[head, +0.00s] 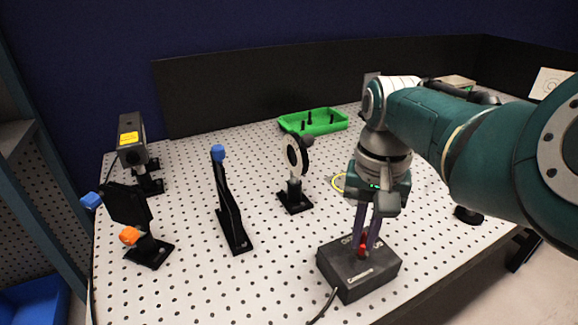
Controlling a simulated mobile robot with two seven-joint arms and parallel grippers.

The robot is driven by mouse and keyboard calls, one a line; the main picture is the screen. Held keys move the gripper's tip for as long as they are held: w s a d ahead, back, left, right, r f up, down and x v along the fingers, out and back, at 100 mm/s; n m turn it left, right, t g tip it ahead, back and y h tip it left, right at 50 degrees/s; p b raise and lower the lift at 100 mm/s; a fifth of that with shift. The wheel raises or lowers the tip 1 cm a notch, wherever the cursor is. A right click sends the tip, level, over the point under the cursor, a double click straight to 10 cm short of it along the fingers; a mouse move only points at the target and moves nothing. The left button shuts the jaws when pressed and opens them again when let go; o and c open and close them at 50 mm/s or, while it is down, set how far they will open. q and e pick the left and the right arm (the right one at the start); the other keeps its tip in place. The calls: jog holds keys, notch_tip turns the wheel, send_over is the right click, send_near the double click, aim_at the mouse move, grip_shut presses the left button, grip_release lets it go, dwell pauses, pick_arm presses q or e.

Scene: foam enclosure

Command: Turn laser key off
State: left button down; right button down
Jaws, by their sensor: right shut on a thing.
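The laser key box (358,278) is a black box with white lettering, standing near the front right edge of the perforated table. A small red key (362,246) shows on its top. My right gripper (364,243) points down over the box, with its fingers shut on the red key. The fingers hide part of the key and of the lettering, so the key's exact angle cannot be read. A cable runs from the box's lower left toward the front edge. My left gripper is not in view.
The white perforated table (200,285) carries a laser housing (132,145) with a yellow label, an orange-and-blue-knobbed mount (128,205), a blue-topped post (222,190), a round optic (296,155) and a green tray (315,122). Black panels stand behind. The front middle is clear.

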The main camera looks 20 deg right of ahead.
aim_at(364, 238)
jog(key=n+p, duration=0.1)
jog(key=n, duration=0.3)
jog(key=shift+r+n, duration=0.1)
jog(key=shift+n, duration=0.2)
jog(key=shift+n+p, duration=0.5)
jog(key=shift+n, duration=1.4)
jog(key=c, duration=0.9)
grip_release()
jog(key=shift+c, duration=0.2)
notch_tip(364, 238, up, 9)
jog(key=p, duration=0.5)
jog(key=shift+p, duration=0.3)
jog(key=shift+r, duration=0.4)
